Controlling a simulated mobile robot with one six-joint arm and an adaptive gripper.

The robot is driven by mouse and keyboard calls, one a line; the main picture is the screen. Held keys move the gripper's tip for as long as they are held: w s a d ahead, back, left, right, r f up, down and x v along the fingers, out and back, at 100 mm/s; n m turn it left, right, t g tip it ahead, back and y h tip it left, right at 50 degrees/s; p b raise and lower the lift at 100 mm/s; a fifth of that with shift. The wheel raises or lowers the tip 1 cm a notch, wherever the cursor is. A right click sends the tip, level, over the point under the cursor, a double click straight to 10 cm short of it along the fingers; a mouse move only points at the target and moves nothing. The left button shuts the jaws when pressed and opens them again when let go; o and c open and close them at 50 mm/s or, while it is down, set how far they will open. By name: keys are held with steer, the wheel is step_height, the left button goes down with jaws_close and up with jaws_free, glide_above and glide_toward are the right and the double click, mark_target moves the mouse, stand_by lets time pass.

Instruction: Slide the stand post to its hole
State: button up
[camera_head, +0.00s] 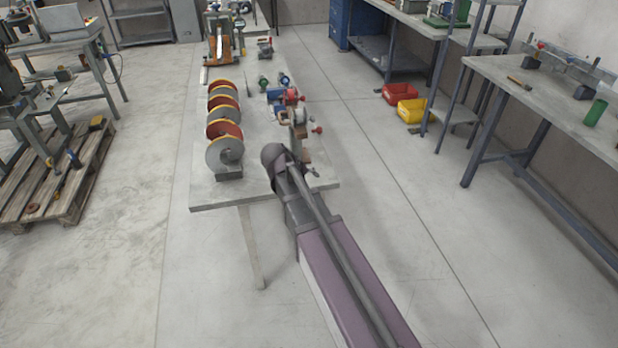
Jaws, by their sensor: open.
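The auger (223,125) is a row of grey, red and yellow-rimmed discs. It lies lengthwise along the left side of the long grey worktable (210,193). A grey block (229,173) is at its near end. To its right is a cluster of small fittings with red and blue parts (286,97). I cannot tell which part is the stand post, and no hole can be made out at this size. My arm (330,245) comes in from the bottom and its dark joint (276,157) covers part of the table's near right corner. My gripper cannot be made out.
An orange-and-metal upright device (220,45) stands at the table's far end. Red (399,92) and yellow (411,110) bins sit on the floor at right. A wooden pallet (55,175) is at left, a workbench (560,105) at right. The floor between is clear.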

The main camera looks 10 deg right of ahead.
steer(key=shift+s, duration=0.25)
steer(key=s+f+m+g+y, duration=0.1)
steer(key=s+f+y, duration=0.1)
steer(key=s, duration=0.6)
steer(key=s+f+m+g+y, duration=0.1)
steer(key=s+y, duration=0.3)
steer(key=s, duration=0.4)
steer(key=shift+s+a+f+g+y, duration=0.25)
steer(key=shift+f+g+y, duration=0.2)
steer(key=shift+g, duration=0.35)
